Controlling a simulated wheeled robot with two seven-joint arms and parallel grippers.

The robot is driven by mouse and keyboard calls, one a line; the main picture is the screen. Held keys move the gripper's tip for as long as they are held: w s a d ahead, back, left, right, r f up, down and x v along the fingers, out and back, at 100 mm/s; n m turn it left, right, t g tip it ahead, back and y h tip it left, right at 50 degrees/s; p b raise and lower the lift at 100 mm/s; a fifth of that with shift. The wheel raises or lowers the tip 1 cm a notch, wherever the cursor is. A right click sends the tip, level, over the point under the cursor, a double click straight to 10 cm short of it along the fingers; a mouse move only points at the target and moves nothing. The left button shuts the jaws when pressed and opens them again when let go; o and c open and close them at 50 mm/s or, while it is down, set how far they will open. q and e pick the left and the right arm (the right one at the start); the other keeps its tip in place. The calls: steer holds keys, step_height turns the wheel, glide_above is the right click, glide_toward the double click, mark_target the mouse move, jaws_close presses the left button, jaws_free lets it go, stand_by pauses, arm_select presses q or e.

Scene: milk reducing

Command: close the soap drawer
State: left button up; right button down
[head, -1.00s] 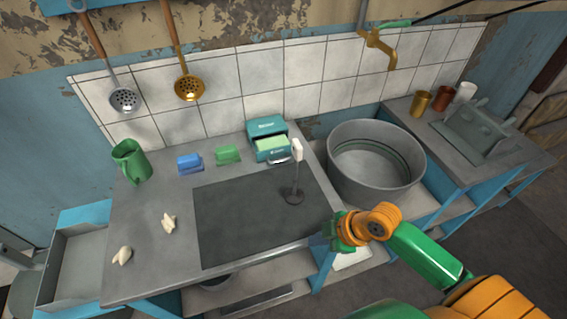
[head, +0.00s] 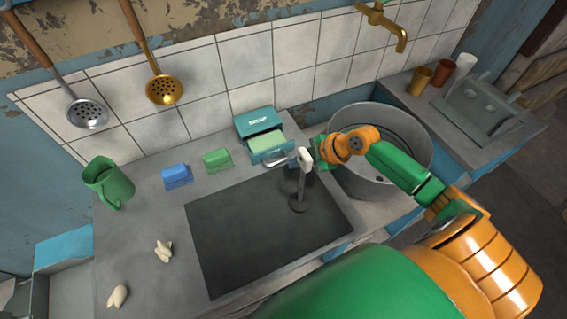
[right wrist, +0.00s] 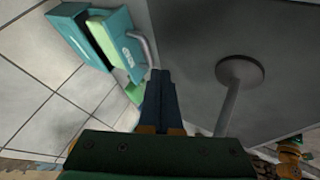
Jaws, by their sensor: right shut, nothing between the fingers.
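The teal soap box (head: 256,119) stands at the back of the counter, against the tiled wall. Its drawer (head: 268,148) is pulled out, with a pale green soap (head: 264,141) in it and a grey curved handle at the front. In the right wrist view, the drawer front (right wrist: 127,52) and handle (right wrist: 146,48) show just beyond my fingers. My right gripper (head: 316,157) is to the right of the drawer, apart from it, partly hidden behind a white-topped stand. In the wrist view the right gripper (right wrist: 160,90) is shut and empty. My left gripper is out of view.
The upright white-topped stand (head: 304,160) with a round base is close to my right gripper. A large metal basin (head: 420,146) lies behind my right arm. Green and blue blocks (head: 217,160) (head: 176,176) and a green jug (head: 108,184) stand to the left. The dark mat (head: 250,235) is mostly clear.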

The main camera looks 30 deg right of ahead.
mark_target(273, 146)
steer(key=x, duration=0.5)
steer(key=shift+w, duration=0.1)
steer(key=shift+w+a+f, duration=0.1)
steer(key=shift+a+f, duration=0.05)
steer(key=shift+f, duration=0.05)
steer(key=shift+w+f+b, duration=0.15)
steer(key=shift+b, duration=0.2)
steer(key=w+b, duration=0.2)
steer(key=b, duration=0.1)
steer(key=w+b, duration=0.2)
steer(key=b, duration=0.1)
steer(key=w+b, duration=0.3)
steer(key=shift+w+d+f, duration=0.1)
steer(key=shift+d+f, duration=0.15)
steer(key=shift+f, duration=0.1)
steer(key=shift+w+r+b, duration=0.2)
steer(key=shift+w+b, duration=0.1)
steer(key=shift+b, duration=0.2)
steer(key=shift+r, duration=0.5)
